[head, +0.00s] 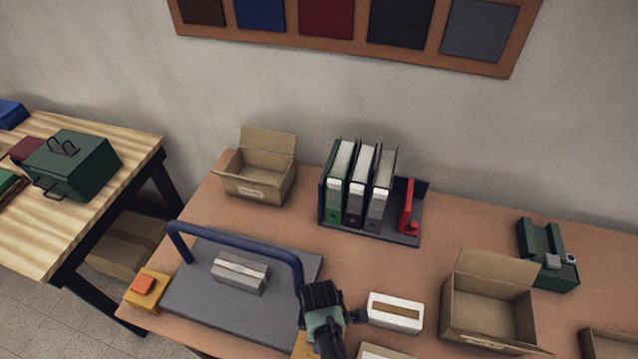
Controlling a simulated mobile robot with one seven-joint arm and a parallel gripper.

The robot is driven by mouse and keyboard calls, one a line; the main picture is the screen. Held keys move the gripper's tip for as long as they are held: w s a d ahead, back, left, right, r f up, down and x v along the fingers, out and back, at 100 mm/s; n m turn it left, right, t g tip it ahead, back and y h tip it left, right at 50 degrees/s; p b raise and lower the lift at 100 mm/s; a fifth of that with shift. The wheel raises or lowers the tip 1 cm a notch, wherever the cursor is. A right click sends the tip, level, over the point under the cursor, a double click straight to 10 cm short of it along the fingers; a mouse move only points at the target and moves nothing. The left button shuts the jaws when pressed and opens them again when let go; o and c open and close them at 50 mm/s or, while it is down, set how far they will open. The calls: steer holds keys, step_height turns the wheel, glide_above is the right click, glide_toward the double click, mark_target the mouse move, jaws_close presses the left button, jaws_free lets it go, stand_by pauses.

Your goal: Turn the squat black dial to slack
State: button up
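I cannot make out a squat black dial for certain. My gripper (322,294) is at the lower middle, at the right end of a blue bar (235,238) that arches over a grey plate (190,310). Its dark body hides its fingertips and what lies just beneath, so I cannot tell whether it is open or touching anything. A small ochre part (303,346) shows beside my arm, mostly hidden. A yellow block with an orange top (145,286) sits at the plate's left side.
A grey block (240,272) lies on the plate. A white box (395,313) stands close right of my gripper. Open cartons (258,185) (488,312), a binder rack (400,232) and a green device (548,270) stand around. Bare table (350,262) shows between them.

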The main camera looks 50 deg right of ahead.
stand_by(0.6)
steer(key=o, duration=1.4)
steer(key=shift+r, duration=0.1)
step_height(320, 180, up, 13)
steer(key=shift+f+b, duration=0.1)
steer(key=shift+b, duration=0.35)
